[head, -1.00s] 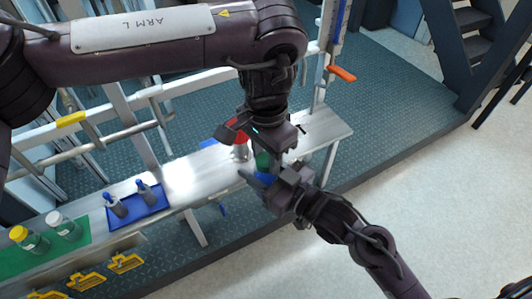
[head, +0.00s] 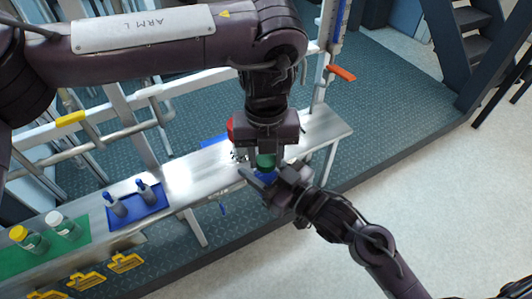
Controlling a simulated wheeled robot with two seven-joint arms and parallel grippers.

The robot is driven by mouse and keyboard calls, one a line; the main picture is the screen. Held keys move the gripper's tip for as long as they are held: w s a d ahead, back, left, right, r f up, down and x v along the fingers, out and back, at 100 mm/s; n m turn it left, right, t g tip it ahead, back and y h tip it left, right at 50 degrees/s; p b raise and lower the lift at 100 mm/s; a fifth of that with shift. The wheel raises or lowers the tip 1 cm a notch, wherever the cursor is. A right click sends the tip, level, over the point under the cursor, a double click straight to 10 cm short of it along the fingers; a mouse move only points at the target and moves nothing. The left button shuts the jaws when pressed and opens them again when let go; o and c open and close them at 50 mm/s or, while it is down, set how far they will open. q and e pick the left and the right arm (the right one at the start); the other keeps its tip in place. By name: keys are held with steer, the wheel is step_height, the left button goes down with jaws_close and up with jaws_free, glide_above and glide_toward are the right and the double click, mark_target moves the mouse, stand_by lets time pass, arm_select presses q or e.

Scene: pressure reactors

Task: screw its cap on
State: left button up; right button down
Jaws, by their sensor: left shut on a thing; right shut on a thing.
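My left gripper (head: 266,154) points down above the bench and is shut on a green piece (head: 265,160) that looks like a cap. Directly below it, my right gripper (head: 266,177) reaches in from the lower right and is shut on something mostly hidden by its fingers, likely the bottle. A bit of blue (head: 266,175) shows between the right fingers, under the green piece. The two held things are in line, one above the other. Whether they touch, and how the threads sit, I cannot tell.
The metal bench (head: 190,178) runs below the arms. A red object (head: 230,129) is partly hidden behind my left gripper.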

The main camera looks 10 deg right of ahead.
arm_select(q)
steer(key=m, duration=0.3)
steer(key=shift+w+m, duration=0.1)
steer(key=shift+m, duration=0.2)
steer(key=o, duration=1.1)
steer(key=shift+r, duration=0.1)
steer(key=shift+r, duration=2.15)
steer(key=shift+c, duration=0.3)
steer(key=n, duration=0.1)
steer(key=r+n, duration=0.1)
steer(key=n, duration=0.1)
steer(key=shift+r+n, duration=0.3)
steer(key=r+n, duration=0.1)
steer(key=n, duration=0.1)
steer(key=r+n, duration=0.1)
steer(key=n, duration=0.1)
steer(key=shift+n, duration=0.4)
steer(key=shift+f, duration=0.15)
